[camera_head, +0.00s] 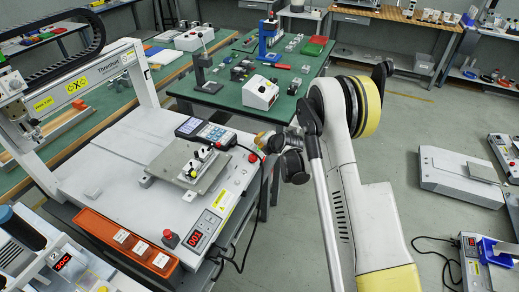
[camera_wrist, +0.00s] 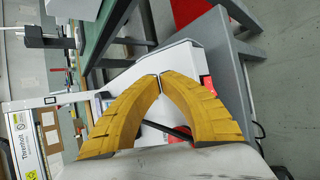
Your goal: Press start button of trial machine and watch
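The gantry machine's white bed (camera_head: 110,165) stands at left in the head view, with an orange front panel (camera_head: 126,240) carrying several small white-labelled controls. I cannot tell which is the start button. A red mushroom button (camera_head: 171,238) and a red digit display (camera_head: 196,237) sit right of the panel. A grey fixture plate (camera_head: 185,168) lies on the bed. My gripper (camera_head: 261,139) is by the machine's back right corner, apart from the orange panel. In the wrist view its yellow fingers (camera_wrist: 160,78) meet at the tips, with nothing seen between them.
A grey control pendant (camera_head: 205,132) is at the bed's back edge. A black cable (camera_head: 250,225) hangs off the right side. A green worktable (camera_head: 220,95) with a white control box (camera_head: 260,92) stands behind.

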